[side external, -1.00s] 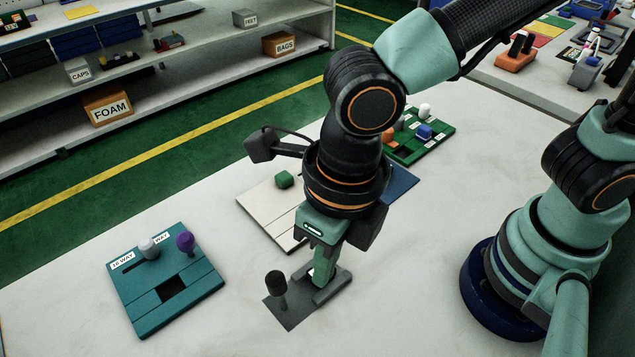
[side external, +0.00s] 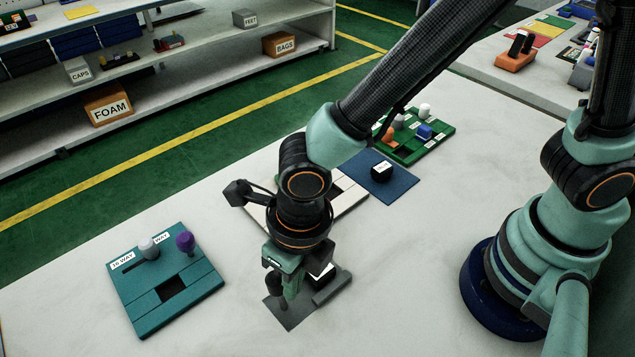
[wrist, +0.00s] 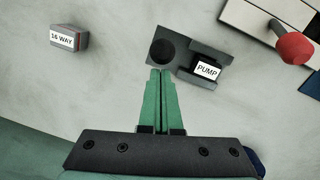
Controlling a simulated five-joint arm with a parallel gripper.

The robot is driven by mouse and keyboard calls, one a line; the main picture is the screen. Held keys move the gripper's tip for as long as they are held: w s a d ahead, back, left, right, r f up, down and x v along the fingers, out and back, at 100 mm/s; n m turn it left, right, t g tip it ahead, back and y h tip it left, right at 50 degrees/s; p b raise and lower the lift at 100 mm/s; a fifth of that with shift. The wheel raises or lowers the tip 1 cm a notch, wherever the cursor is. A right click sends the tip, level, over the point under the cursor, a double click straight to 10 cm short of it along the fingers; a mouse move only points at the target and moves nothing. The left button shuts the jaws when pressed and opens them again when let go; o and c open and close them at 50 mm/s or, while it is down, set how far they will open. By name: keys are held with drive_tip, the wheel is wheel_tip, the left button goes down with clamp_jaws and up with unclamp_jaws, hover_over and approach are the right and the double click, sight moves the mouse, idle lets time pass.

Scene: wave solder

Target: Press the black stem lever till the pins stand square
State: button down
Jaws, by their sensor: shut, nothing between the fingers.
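The black stem lever (side external: 273,284) stands on a dark grey base plate (side external: 290,317) and is partly hidden by my gripper in the side view. In the wrist view its round black top (wrist: 162,52) lies just beyond my fingertips. A block labelled PUMP (wrist: 207,69) sits in a grey holder (side external: 333,291) beside the lever; in the side view its pale top (side external: 321,274) shows. My gripper (wrist: 160,72) is shut and empty, pointing down close beside the lever; I cannot tell whether it touches. The pins cannot be made out.
A teal board (side external: 150,317) with white and purple knobs is at left. A green board (side external: 436,147) is farther back.

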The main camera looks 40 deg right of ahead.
drive_tip(key=shift+w+h, duration=0.3)
drive_tip(key=shift+w, duration=0.25)
drive_tip(key=shift+w+g, duration=0.3)
drive_tip(key=shift+w, duration=1.4)
